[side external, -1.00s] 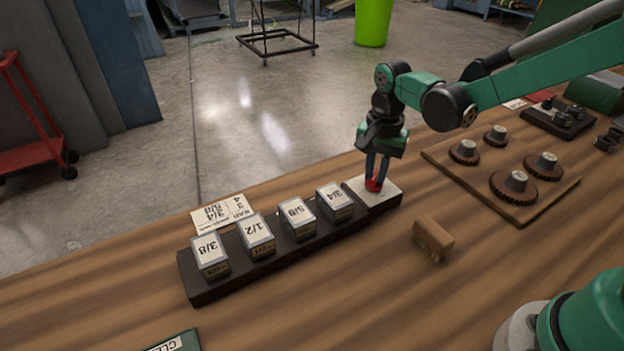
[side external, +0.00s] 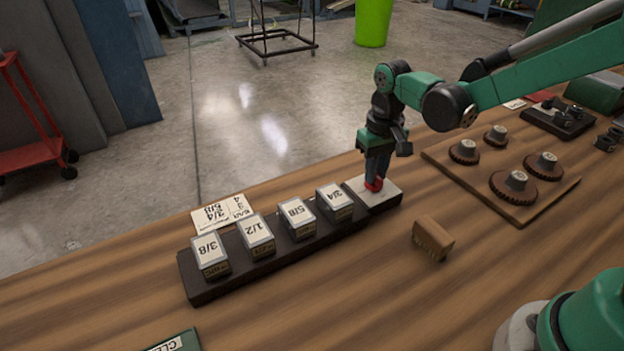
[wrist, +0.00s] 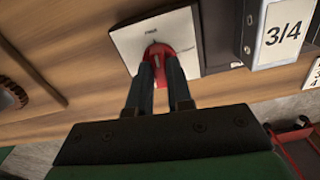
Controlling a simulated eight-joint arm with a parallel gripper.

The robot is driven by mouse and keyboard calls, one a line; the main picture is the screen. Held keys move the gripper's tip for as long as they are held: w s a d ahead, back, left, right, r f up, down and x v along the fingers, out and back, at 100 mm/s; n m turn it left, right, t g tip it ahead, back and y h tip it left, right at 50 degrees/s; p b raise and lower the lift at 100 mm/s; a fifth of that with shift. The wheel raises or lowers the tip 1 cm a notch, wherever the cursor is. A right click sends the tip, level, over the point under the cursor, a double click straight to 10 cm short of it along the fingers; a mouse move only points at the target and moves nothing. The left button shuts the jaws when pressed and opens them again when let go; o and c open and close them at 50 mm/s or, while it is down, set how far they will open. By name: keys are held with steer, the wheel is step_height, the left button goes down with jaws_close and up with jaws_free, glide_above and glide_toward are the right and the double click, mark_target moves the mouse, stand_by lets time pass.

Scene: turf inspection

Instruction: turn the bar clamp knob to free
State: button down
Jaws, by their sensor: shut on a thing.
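The red bar clamp knob (side external: 373,186) sits on a pale square plate (side external: 391,196) at the right end of a dark rail. My gripper (side external: 374,179) points down over the plate, its dark fingers shut on the knob. In the wrist view the knob (wrist: 158,49) shows between and just beyond the fingertips (wrist: 160,70), which hide part of it. The plate (wrist: 125,42) carries small print above the knob and to its right, too small to read surely. A pale line marks the knob; its exact heading is unclear.
Several labelled blocks, the nearest marked 3/4 (side external: 335,201), stand on the dark rail (side external: 215,292) left of the plate. A loose wooden block (side external: 432,238) lies in front. A board (side external: 520,214) with several round toothed parts is at the right. The front bench is mostly clear.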

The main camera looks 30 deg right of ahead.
steer(key=shift+n, duration=0.5)
steer(key=c, duration=0.8)
jaws_free()
steer(key=shift+r, duration=2.8)
